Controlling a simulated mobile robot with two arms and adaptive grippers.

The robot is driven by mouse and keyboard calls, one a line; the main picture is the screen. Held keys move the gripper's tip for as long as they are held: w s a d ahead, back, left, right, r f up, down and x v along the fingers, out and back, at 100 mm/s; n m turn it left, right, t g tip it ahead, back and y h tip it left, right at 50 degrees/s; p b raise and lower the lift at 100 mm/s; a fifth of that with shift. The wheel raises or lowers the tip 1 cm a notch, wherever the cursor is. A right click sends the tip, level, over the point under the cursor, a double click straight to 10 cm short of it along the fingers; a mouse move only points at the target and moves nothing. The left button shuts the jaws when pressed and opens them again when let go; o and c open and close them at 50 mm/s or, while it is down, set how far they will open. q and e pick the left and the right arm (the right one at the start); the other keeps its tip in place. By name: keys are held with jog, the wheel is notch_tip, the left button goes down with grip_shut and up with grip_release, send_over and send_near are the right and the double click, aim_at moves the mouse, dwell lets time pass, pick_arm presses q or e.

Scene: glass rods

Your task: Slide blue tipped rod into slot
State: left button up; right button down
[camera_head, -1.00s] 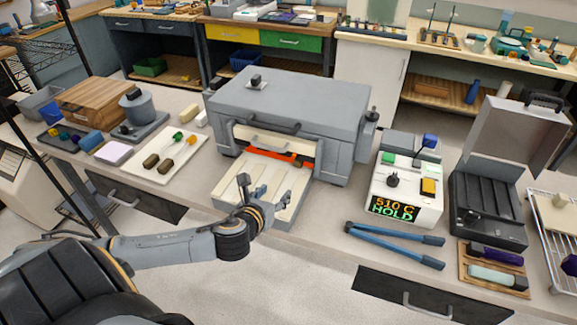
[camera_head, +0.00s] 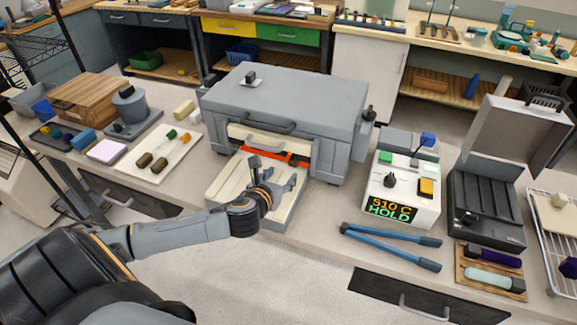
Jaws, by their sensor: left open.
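My left gripper (camera_head: 272,174) is open over the pale grooved tray (camera_head: 222,190) at the front of the grey furnace (camera_head: 285,105). Its fingers and wrist hide part of the tray. The furnace mouth behind the tray shows an orange glow (camera_head: 283,153). My right gripper is not in view.
Right of the furnace stand a control box (camera_head: 400,190) reading 510 C HOLD and an open dark case (camera_head: 487,210). Blue-handled tongs (camera_head: 392,243) lie near the bench's front edge. A wooden box (camera_head: 82,95) and a grey pot (camera_head: 130,103) stand at the left.

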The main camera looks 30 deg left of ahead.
aim_at(292, 164)
pick_arm(q)
jog(key=x, duration=0.9)
grip_shut()
